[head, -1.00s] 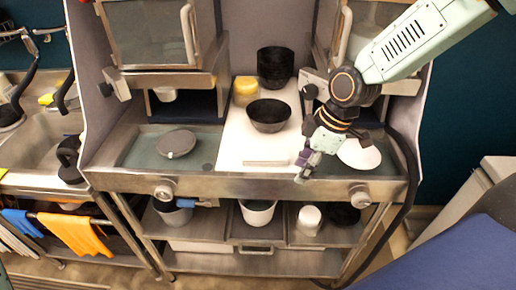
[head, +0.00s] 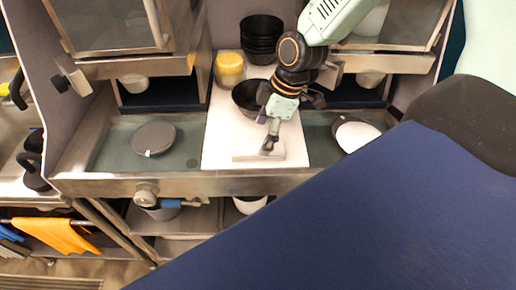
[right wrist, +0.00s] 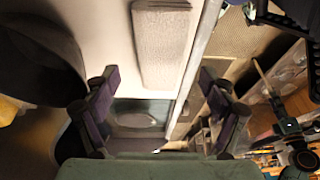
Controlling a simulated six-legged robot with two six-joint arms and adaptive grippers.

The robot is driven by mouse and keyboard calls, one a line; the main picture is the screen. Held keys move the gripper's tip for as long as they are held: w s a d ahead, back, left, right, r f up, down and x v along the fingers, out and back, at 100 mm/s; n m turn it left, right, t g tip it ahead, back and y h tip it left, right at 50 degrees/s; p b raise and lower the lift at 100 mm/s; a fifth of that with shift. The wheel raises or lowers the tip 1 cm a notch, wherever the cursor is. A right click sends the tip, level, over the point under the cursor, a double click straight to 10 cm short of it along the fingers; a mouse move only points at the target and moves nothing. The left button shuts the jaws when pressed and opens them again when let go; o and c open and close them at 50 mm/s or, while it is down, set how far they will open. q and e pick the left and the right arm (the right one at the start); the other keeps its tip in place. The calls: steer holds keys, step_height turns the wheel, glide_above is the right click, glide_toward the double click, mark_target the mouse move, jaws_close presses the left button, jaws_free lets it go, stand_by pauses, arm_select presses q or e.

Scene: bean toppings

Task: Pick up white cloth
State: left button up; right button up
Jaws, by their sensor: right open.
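The white cloth (head: 243,157) lies flat and folded, small and rectangular, at the front of the white board (head: 222,129) on the counter. It also shows in the right wrist view as a textured pale cloth (right wrist: 162,45) at the top middle. My right gripper (head: 271,141) points down just above the cloth's right part, seen from the head, and hides a bit of it. In the right wrist view the fingers (right wrist: 156,88) are spread apart with nothing between them. I cannot tell whether a fingertip touches the cloth. My left gripper is not in view.
A dark bowl (head: 246,98) stands behind the cloth, with stacked dark bowls (head: 262,35) and a yellow-lidded jar (head: 230,68) farther back. A grey round lid (head: 153,138) lies left and a white bowl (head: 357,136) right. A large dark blue shape covers the lower right.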

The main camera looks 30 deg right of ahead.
mark_target(259, 145)
steer(key=b+x, duration=0.1)
steer(key=x, duration=0.2)
steer(key=shift+w+d, duration=0.15)
steer(key=shift+d, duration=0.05)
steer(key=shift+a+f+b, duration=0.15)
steer(key=shift+f+b, duration=0.2)
steer(key=shift+f, duration=0.3)
steer(key=shift+s, duration=0.2)
steer(key=shift+w, duration=0.1)
steer(key=shift+a, duration=0.15)
steer(key=c, duration=1.3)
steer(key=shift+o, duration=0.2)
steer(key=shift+r, duration=0.1)
